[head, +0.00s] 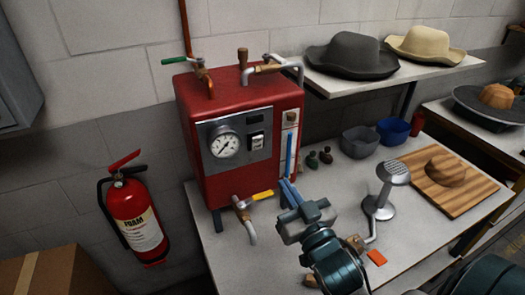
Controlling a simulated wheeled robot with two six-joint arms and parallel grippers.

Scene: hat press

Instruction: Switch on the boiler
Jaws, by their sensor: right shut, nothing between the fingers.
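The red boiler (188,125) stands on the white table against the wall. Its front has a grey panel (236,163) with a round dial gauge (225,146) and a small black-and-white switch (257,142) right of the gauge. I cannot tell the switch's position. A blue-and-white upright strip (290,134) is at the right of the front. My right gripper (285,184) is shut and empty, in front of the boiler's lower right side, below and right of the switch. It appears apart from the switch. My left gripper is not in view.
A yellow-handled tap (263,196) sticks out low on the boiler; a green-handled valve (176,59) is on top. A metal steamer-like stand (379,212), bowls (359,142) and a wooden board (474,203) are right. A fire extinguisher (133,215) hangs left.

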